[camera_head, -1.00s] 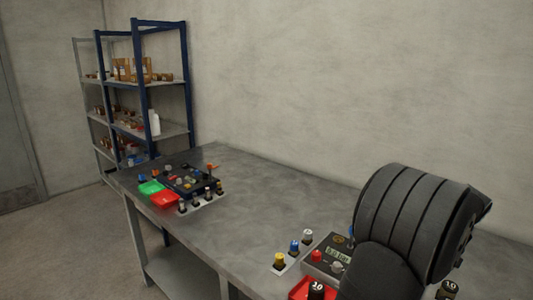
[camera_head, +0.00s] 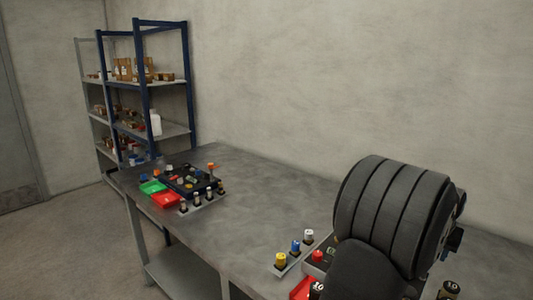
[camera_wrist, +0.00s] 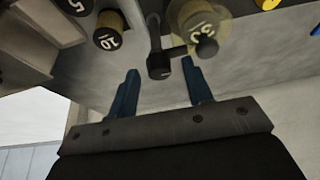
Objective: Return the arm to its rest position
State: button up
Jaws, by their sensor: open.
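My arm (camera_head: 395,215) shows as a large dark ribbed link at the right of the head view, covering part of the bench and a grey control box. My gripper (camera_wrist: 160,90) shows in the wrist view with two blue fingers spread apart and nothing held between them. Beyond the fingertips are a dark lever-like part (camera_wrist: 160,62) and a round weight marked 5 (camera_wrist: 200,28). A dark round piece marked 10 (camera_wrist: 107,38) is to their left. The fingertips appear apart from these. In the head view my gripper is hidden or too small to tell.
The grey bench (camera_head: 245,200) is clear in its middle. Yellow, blue and white capped pieces (camera_head: 295,248) stand near my arm. Shelves (camera_head: 160,85) stand behind.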

jog(key=shift+m+g+h, duration=0.3)
jog(key=shift+m, duration=0.8)
jog(key=shift+n, duration=0.3)
jog(key=shift+s+n+t+y, duration=0.1)
jog(key=shift+n+t+y, duration=0.35)
jog(key=shift+n, duration=0.85)
jog(key=shift+d+n+t+y, duration=0.2)
jog(key=shift+n+y, duration=0.45)
jog(key=shift+n, duration=1.05)
jog(key=shift+a, duration=0.1)
